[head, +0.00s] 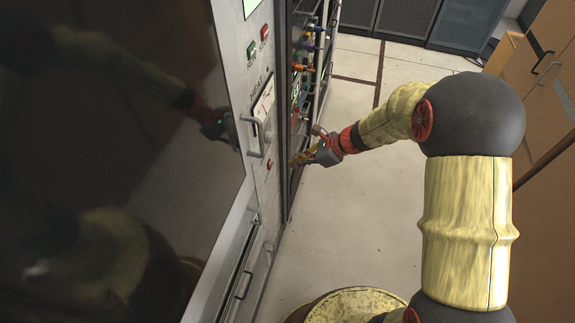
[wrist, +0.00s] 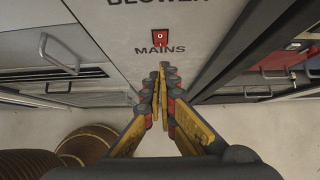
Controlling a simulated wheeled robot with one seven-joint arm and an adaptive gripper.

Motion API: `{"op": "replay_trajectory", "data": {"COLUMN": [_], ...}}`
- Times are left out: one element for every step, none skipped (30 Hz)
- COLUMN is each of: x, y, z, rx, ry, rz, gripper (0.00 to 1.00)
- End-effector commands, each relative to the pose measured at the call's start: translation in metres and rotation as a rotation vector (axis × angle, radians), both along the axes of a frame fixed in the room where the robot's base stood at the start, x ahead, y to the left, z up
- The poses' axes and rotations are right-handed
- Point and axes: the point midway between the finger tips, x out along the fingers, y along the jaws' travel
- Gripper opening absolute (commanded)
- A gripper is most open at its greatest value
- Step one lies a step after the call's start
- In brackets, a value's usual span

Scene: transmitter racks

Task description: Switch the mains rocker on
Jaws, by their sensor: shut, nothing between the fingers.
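The mains rocker (wrist: 160,37) is a small red switch on the grey panel, with the word MAINS printed below it in the wrist view. A pale mark shows on its face; I cannot tell which side is pressed in. It also shows as a small red spot (head: 269,164) below the handle in the head view. My gripper (wrist: 160,70) is shut and empty, its yellow and dark fingers together just below the MAINS label in the picture. In the head view my gripper (head: 296,161) is to the right of the rocker, apparently apart from it.
A metal handle (head: 255,136) stands out from the panel near the rocker. Green (head: 252,49) and red (head: 264,32) buttons sit higher up. A rack with coloured knobs (head: 304,68) stands beyond. Brown cabinets (head: 545,75) stand at right. The floor (head: 350,215) between is clear.

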Motion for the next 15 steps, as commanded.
{"op": "replay_trajectory", "data": {"x": [-0.004,-0.005,-0.006,-0.007,-0.008,-0.01,-0.011,-0.012,-0.013,-0.014,-0.014,-0.015,-0.015,-0.015,-0.016], "y": [-0.007,-0.011,-0.015,-0.019,-0.021,-0.025,-0.027,-0.029,-0.032,-0.033,-0.034,-0.035,-0.036,-0.037,-0.037], "z": [0.011,0.015,0.021,0.025,0.03,0.034,0.037,0.039,0.042,0.044,0.045,0.047,0.048,0.049,0.049], "rx": [0.0,0.0,0.0,0.0,0.0,0.0,0.0,-0.001,0.0,0.0,0.001,0.001,0.001,0.001,0.001], "ry": [0.004,0.004,0.003,0.003,0.003,0.003,0.004,0.004,0.005,0.005,0.005,0.006,0.005,0.005,0.005], "rz": [-0.002,-0.003,-0.003,-0.003,-0.002,-0.002,-0.001,-0.001,-0.002,-0.001,-0.001,0.0,0.0,0.0,0.0], "gripper": [0.0,0.0,0.0,0.0,0.0,0.0,0.0,0.0,0.0,0.0,0.0,0.0,0.0,0.0,0.0]}}
